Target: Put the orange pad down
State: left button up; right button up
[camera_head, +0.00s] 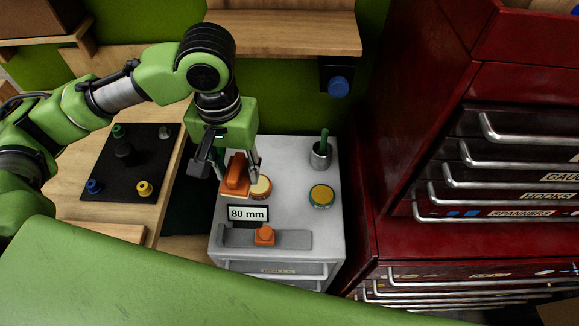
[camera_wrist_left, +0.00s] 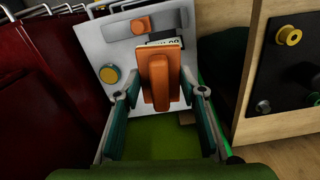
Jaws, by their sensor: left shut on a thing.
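The orange pad (camera_head: 236,178) is a flat plate with a raised block-like grip on top. My left gripper (camera_head: 229,166) is shut on it, with a finger on either side, above the grey cabinet top (camera_head: 285,170). In the left wrist view the pad (camera_wrist_left: 159,82) sits between the fingers of my left gripper (camera_wrist_left: 158,92) and partly covers a label. I cannot tell whether its underside touches the cabinet top. My right gripper is not in view.
On the cabinet top are an "80 mm" sign (camera_head: 247,214), a pale round tin (camera_head: 261,187), a green-and-yellow tin (camera_head: 321,196), a metal cup (camera_head: 321,157) and an orange knob (camera_head: 264,236) on a grey strip. A red cabinet (camera_head: 440,245) stands right; a black board (camera_head: 125,180) lies left.

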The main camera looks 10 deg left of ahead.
pick_arm(q)
jog(key=d+f+n, duration=0.9)
jog(key=d, duration=0.1)
jog(key=n, duration=0.1)
send_over(291, 189)
jog(key=s, duration=0.1)
notch_tip(291, 189, down, 9)
jog(key=shift+f, duration=0.1)
jog(key=shift+w+f+b, duration=0.3)
jog(key=shift+w+f, duration=0.25)
jog(key=shift+f, duration=1.75)
jog(key=o, duration=1.2)
jog(key=shift+f, duration=0.1)
